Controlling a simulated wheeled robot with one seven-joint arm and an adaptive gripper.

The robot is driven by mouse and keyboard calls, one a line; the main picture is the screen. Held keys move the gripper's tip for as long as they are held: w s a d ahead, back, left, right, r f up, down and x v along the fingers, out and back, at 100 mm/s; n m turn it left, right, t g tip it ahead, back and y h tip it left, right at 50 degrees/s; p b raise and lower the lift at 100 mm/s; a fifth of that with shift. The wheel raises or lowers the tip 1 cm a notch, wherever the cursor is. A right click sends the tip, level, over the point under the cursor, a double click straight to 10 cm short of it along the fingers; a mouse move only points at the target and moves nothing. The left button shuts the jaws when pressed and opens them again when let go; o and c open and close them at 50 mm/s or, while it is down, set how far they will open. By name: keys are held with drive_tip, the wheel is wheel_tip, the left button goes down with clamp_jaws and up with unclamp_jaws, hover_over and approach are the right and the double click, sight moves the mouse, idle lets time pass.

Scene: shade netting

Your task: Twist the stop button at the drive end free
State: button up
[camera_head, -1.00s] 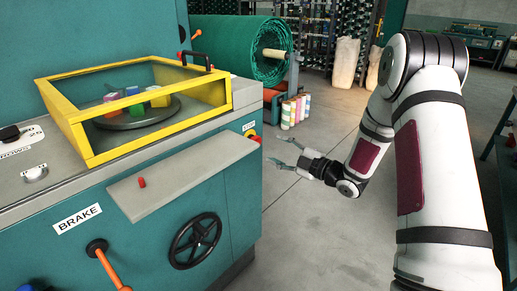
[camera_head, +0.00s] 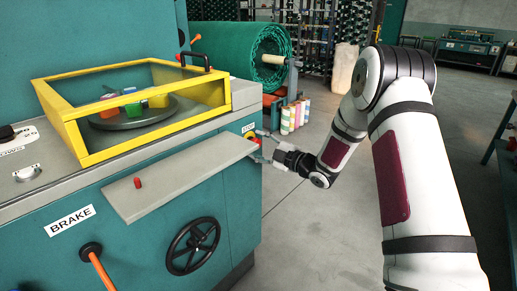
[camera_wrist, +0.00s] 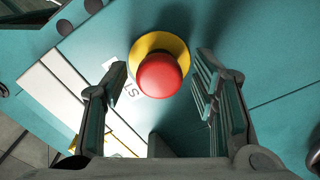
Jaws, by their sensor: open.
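The stop button is a red mushroom head (camera_wrist: 160,75) on a yellow collar (camera_wrist: 150,45), set in a teal panel beside a partly hidden white label. In the head view the button's yellow collar (camera_head: 248,127) shows at the right end of the machine, under a STOP label (camera_head: 248,127). My gripper (camera_head: 257,146) is open and reaches the machine's right end from the right. In the wrist view my gripper (camera_wrist: 158,100) has one finger on each side of the red head, with a gap on both sides. Nothing is held.
A grey shelf (camera_head: 180,175) juts from the machine front, close to the gripper, with a small red peg (camera_head: 137,183). A black handwheel (camera_head: 193,246) and an orange brake lever (camera_head: 103,272) sit below. Colourful rolls (camera_head: 290,117) stand behind. Floor to the right is open.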

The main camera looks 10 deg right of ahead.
drive_tip(key=shift+w+a+b, duration=0.1)
drive_tip(key=shift+b, duration=0.2)
idle(0.5)
drive_tip(key=c, duration=1)
drive_tip(key=shift+m+p, duration=3.15)
drive_tip(key=shift+m, duration=5.45)
